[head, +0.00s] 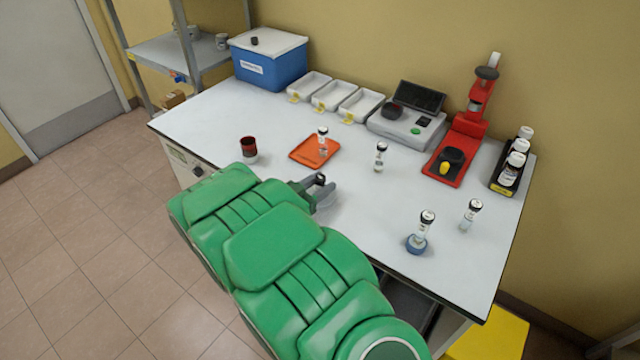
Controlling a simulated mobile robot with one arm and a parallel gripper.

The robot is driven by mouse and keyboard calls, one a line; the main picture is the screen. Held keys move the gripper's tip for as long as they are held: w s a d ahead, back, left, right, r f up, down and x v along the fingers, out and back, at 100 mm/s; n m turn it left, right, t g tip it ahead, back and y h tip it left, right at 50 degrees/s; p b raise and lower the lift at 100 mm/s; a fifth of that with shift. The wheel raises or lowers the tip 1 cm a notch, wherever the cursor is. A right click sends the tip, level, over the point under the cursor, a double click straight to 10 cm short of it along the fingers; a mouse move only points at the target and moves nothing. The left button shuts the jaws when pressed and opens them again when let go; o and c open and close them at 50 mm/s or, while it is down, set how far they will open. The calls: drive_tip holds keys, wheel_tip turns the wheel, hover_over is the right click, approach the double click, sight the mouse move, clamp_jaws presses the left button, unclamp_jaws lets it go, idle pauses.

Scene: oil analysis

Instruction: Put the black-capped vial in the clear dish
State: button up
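Several small vials with dark caps stand upright on the white table: one on the orange tray (304,158), one vial (380,158) right of it, one vial (427,224) on a round blue base, and one vial (472,215) near the right edge. I cannot tell which one the task names.
A dark red cup (249,150) stands left of the orange tray. White trays (334,95), a grey scale (405,128), a red press (462,150) and a black bottle rack (507,182) line the back. A blue box (270,68) is at the far left.

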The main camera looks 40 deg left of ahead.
drive_tip(key=shift+o, duration=1.1)
drive_tip(key=shift+r, duration=0.1)
drive_tip(key=shift+s+r, duration=0.1)
drive_tip(key=shift+s, duration=0.05)
drive_tip(key=s+a, duration=0.2)
drive_tip(key=s, duration=0.9)
drive_tip(key=shift+s+a, duration=0.2)
drive_tip(key=shift+s, duration=0.05)
